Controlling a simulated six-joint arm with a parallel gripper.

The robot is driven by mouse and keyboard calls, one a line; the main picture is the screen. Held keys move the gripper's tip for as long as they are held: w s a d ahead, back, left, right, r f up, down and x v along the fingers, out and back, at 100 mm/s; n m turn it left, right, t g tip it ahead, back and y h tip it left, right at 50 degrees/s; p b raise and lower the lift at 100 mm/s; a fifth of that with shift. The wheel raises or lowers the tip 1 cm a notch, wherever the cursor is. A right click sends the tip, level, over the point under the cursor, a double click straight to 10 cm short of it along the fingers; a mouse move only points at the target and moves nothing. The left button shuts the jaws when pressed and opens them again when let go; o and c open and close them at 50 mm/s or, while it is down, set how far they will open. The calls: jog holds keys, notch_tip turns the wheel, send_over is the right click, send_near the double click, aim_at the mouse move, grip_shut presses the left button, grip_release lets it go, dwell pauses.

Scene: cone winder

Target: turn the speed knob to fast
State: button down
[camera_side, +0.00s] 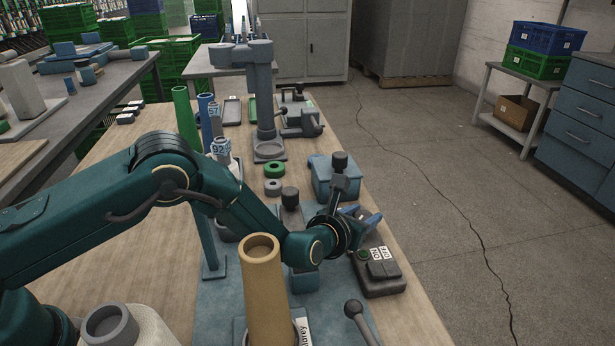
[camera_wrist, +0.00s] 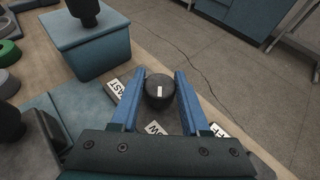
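The speed knob (camera_wrist: 159,92) is a round black knob with a short white mark on top. The mark lies roughly upright in the wrist view. In the side view, my gripper (camera_side: 364,216) is low at the bench's right side, and the knob is hidden there.
A blue box (camera_side: 322,178) with a black-topped post stands close behind. A tan tube (camera_side: 262,290) stands nearer the camera.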

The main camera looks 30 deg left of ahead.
aim_at(365, 213)
jog(key=shift+r, duration=0.1)
jog(key=shift+w+m+h, duration=0.1)
jog(key=shift+m+h, duration=0.3)
jog(key=shift+h, duration=0.1)
jog(key=shift+m+h, duration=0.3)
jog(key=shift+c, duration=1.9)
grip_release()
jog(key=shift+v, duration=2.65)
